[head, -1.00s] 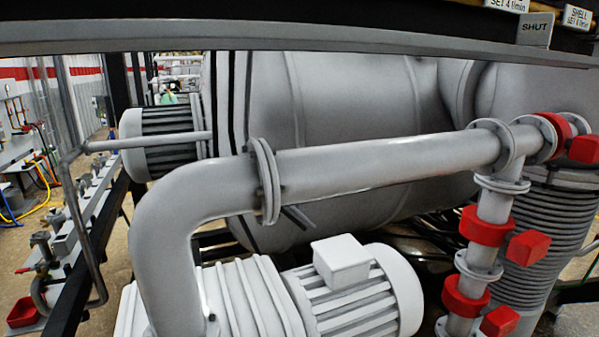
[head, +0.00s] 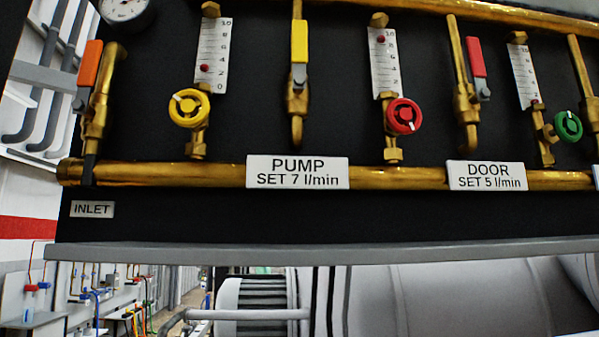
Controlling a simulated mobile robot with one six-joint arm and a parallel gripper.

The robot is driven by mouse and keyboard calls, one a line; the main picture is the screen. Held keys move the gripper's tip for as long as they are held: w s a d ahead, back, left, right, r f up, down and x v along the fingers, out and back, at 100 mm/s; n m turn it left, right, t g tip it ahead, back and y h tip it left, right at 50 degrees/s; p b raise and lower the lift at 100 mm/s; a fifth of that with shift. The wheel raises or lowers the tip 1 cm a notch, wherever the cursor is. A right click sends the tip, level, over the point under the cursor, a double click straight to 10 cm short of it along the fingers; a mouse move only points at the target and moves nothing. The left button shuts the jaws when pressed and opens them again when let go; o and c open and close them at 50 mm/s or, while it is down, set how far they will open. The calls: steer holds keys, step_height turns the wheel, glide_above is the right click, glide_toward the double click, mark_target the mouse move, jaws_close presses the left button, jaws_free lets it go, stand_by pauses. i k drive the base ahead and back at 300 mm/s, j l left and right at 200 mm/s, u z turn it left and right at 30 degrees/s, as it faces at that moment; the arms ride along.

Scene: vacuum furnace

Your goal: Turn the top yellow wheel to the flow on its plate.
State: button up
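A yellow wheel (head: 189,108) sits on a brass valve at the left of the black panel, with a white mark on its upper left rim. It is the only yellow wheel in view. Above it is a flow gauge (head: 215,50) with a 0 to 10 scale; its red ball (head: 204,68) stands at roughly 3. A white plate (head: 297,171) below and to the right reads "PUMP SET 7 l/min". My gripper is not in view.
A yellow lever (head: 299,42), a red wheel (head: 403,116), a red lever (head: 476,57) and a green wheel (head: 568,125) stand to the right. An orange lever (head: 89,65) is at left. A brass pipe (head: 210,175) and grey rail (head: 230,253) run below.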

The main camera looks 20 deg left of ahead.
mark_target(188, 107)
steer(key=k+j+u, duration=0.1)
steer(key=u, duration=0.3)
steer(key=k+j+u, duration=0.1)
steer(key=u, duration=0.35)
steer(key=j+u, duration=0.25)
steer(key=u, duration=0.15)
